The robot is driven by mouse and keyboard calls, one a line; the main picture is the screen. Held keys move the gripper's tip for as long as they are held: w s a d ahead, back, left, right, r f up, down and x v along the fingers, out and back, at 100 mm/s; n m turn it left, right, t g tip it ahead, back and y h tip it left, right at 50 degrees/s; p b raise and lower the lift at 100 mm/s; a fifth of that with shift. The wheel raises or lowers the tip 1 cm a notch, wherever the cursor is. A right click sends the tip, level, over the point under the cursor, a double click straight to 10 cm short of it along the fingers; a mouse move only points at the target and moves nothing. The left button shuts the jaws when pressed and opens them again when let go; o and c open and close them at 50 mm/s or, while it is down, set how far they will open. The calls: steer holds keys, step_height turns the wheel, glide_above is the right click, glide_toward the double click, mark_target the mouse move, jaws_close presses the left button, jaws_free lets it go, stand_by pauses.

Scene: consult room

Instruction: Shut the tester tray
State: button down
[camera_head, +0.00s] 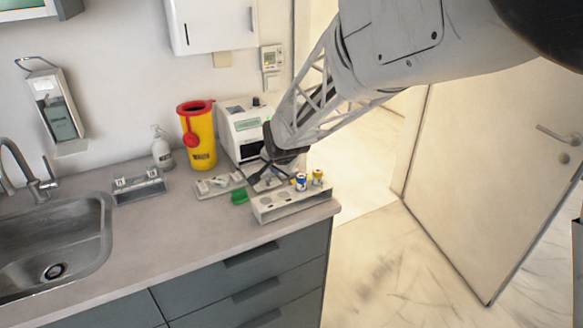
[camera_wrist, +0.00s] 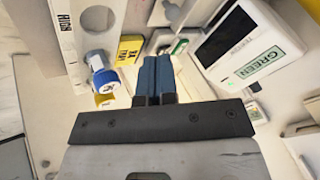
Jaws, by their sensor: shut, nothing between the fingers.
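The tester (camera_head: 246,131) is a white box with a dark front and a lit screen, standing on the counter against the wall. In the wrist view its screen (camera_wrist: 250,60) reads "GREEN" at the upper right. A pale, low piece (camera_head: 268,183) lies in front of the tester, partly under my gripper; it may be the tray, but I cannot tell how far out it is. My gripper (camera_head: 258,175) is low in front of the tester's dark front. In the wrist view my blue gripper fingers (camera_wrist: 155,75) are together and empty. Contact with the tray cannot be told.
A pale rack (camera_head: 292,206) with round holes stands at the counter's front right, with blue-white (camera_head: 301,182) and yellow (camera_head: 318,177) vials nearby. A green object (camera_head: 239,196) and a small tray (camera_head: 218,186) lie left. A yellow bin (camera_head: 198,138) stands behind.

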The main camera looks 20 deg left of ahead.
steer(key=shift+f, duration=0.1)
steer(key=shift+x, duration=4.9)
steer(key=w+a, duration=0.7)
steer(key=shift+w+a, duration=0.3)
steer(key=shift+w, duration=0.05)
steer(key=shift+v, duration=0.75)
step_height(320, 180, up, 7)
glide_above(272, 185)
steer(key=a, duration=0.3)
steer(key=shift+w+d, duration=0.1)
steer(key=shift+w, duration=0.25)
